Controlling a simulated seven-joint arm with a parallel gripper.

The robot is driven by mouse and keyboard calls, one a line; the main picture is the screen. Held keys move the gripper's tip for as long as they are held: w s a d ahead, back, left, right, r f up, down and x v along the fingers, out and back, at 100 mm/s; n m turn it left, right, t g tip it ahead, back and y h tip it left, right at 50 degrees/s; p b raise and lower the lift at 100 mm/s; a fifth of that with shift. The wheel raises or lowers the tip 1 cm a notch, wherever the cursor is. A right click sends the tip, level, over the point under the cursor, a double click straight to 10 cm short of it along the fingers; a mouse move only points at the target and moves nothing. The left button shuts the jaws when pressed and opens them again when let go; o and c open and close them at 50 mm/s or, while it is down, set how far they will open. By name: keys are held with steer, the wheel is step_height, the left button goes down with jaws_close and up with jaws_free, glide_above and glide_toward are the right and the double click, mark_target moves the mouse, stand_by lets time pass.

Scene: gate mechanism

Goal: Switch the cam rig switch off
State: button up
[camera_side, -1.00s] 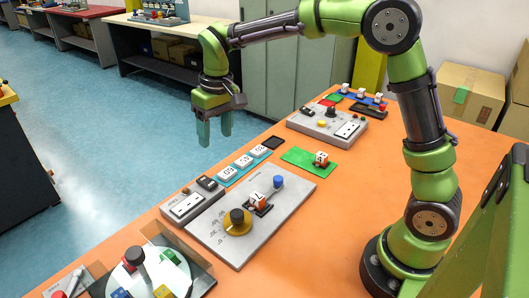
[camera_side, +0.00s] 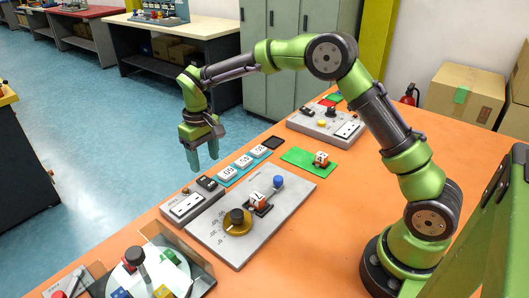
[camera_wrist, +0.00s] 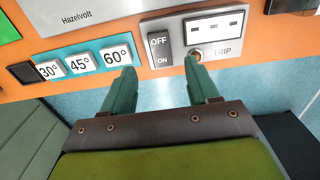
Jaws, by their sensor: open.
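A grey switch box (camera_side: 190,205) lies along the table's left edge. It carries a black rocker switch (camera_side: 207,183), which shows in the wrist view (camera_wrist: 159,50) with OFF at the top and ON at the bottom. I cannot tell which side is pressed in. A TRIP button (camera_wrist: 196,55) sits beside it. No cam rig label is legible. My gripper (camera_side: 203,163) is open, fingers pointing down, above and just beyond the box's rocker end.
A grey panel (camera_side: 213,236) with a brass dial (camera_side: 237,223), a numbered cube (camera_side: 257,198) and a blue knob (camera_side: 278,181) is beside the box. Angle tiles (camera_side: 243,161) lie behind. Another grey control box (camera_side: 327,122) stands farther back. The floor lies beyond the table edge.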

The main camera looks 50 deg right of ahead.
mark_target(208, 182)
step_height(208, 182, down, 7)
steer(key=shift+r, duration=0.1)
stand_by(0.3)
steer(key=c, duration=1)
steer(key=shift+s+t, duration=0.35)
steer(key=shift+t, duration=0.95)
steer(key=shift+c, duration=0.2)
steer(key=o, duration=1)
steer(key=shift+o, duration=0.2)
steer(key=v, duration=1.7)
